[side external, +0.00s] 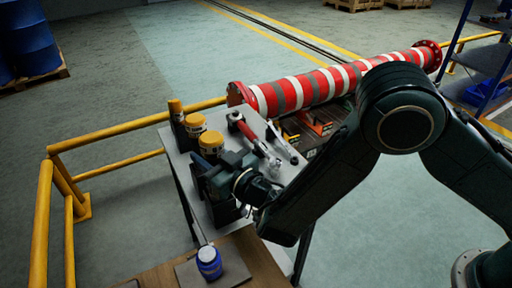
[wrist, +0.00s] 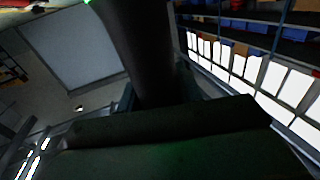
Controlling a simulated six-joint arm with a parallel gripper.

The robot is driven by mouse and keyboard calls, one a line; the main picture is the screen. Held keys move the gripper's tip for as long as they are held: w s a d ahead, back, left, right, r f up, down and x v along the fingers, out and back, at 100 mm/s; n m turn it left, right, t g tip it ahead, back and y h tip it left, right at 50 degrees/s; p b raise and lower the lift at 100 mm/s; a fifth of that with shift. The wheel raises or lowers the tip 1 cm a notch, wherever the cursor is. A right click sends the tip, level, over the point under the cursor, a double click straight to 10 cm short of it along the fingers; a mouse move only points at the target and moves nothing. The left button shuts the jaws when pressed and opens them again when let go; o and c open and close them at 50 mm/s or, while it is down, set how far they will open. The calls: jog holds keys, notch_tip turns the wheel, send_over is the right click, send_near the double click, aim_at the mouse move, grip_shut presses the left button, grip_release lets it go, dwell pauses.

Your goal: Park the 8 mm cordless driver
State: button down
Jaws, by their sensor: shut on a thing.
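My gripper (side external: 228,172) is over the left part of a narrow grey worktable (side external: 178,148), shut on a dark body that I take to be the cordless driver (side external: 218,190). Gripper and driver are both dark and overlap, so their outlines are hard to separate. In the wrist view the driver (wrist: 175,140) fills the lower middle as a dark greenish block, with a dark column rising above it. The fingertips are not clear there. I cannot tell whether the driver touches the table or a holder; its 8 mm marking is not readable.
Two yellow-lidded jars (side external: 211,143) and a red-handled tool (side external: 241,124) are close to my gripper. A blue jar (side external: 209,262) stands on a grey mat in front. A red-and-white pipe (side external: 310,88) lies behind the table. Yellow rails (side external: 125,126) bound the left.

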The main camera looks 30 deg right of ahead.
aim_at(219, 146)
jog(key=shift+f, duration=0.9)
dwell(0.9)
jog(key=c, duration=0.9)
grip_release()
jog(key=shift+o, duration=0.2)
jog(key=shift+f, duration=0.2)
jog(key=shift+s, duration=0.15)
jog(key=shift+v, duration=2.35)
jog(key=shift+r, duration=3.65)
